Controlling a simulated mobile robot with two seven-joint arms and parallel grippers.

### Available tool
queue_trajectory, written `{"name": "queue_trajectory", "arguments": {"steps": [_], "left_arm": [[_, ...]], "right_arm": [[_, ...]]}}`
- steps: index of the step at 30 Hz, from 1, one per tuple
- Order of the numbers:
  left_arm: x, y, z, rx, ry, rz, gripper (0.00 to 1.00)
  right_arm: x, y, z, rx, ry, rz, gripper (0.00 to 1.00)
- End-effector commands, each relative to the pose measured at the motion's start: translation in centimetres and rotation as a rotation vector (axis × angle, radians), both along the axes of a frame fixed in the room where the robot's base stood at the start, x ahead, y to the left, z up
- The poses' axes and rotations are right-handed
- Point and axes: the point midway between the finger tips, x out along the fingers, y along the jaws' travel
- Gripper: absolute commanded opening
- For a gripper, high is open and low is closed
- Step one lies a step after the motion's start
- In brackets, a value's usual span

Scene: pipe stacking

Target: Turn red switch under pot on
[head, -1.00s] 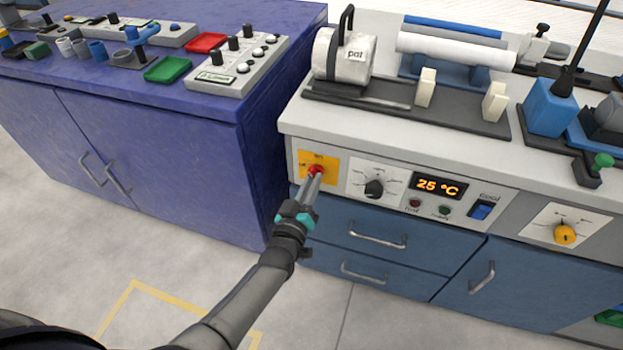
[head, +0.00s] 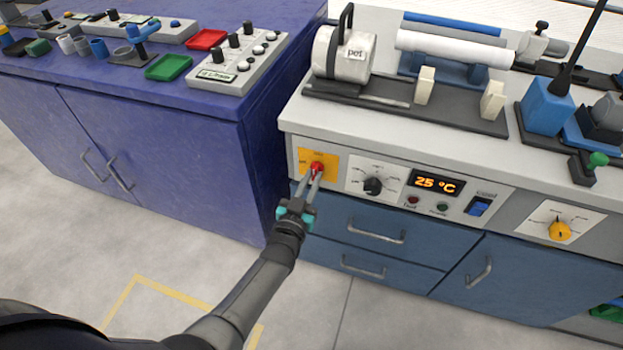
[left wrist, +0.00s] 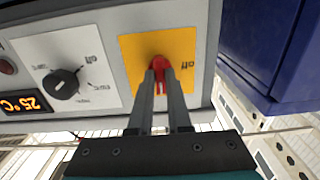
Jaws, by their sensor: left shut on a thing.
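The red switch (head: 317,167) sits on a yellow plate (head: 331,160) at the left end of the front panel, below the pot (head: 343,57). My left gripper (head: 316,177) reaches up to the panel with its fingers on either side of the switch. In the left wrist view the fingers (left wrist: 164,84) are closed on the red switch (left wrist: 159,63), on the yellow plate (left wrist: 184,49). The fingertips hide part of the switch, and I cannot read its setting for certain. My right gripper is not in view.
A black knob (head: 373,186), a 25 °C display (head: 437,184) and a blue switch (head: 478,207) lie to the right on the panel. Blue drawers (head: 350,225) with handles are below. A purple cabinet (head: 200,160) stands close on the left.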

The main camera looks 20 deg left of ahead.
Motion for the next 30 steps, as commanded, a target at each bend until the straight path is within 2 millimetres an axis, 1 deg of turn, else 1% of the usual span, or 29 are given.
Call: {"name": "queue_trajectory", "arguments": {"steps": [9,10,18,26,30], "left_arm": [[-0.03,-0.02,-0.06,0.007,0.001,-0.001,0.0],[-0.03,-0.02,-0.06,0.007,0.001,-0.001,0.17],[-0.02,0.01,-0.04,0.005,0.001,-0.001,0.46],[-0.06,0.02,-0.02,0.004,0.001,-0.001,0.46],[-0.6,0.05,0.01,0.004,0.002,-0.001,0.46]], "right_arm": [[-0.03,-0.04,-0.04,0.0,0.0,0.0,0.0],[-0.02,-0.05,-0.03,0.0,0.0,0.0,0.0],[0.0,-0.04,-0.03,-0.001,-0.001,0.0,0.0],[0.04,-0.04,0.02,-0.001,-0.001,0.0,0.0],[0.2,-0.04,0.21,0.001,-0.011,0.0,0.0]]}}
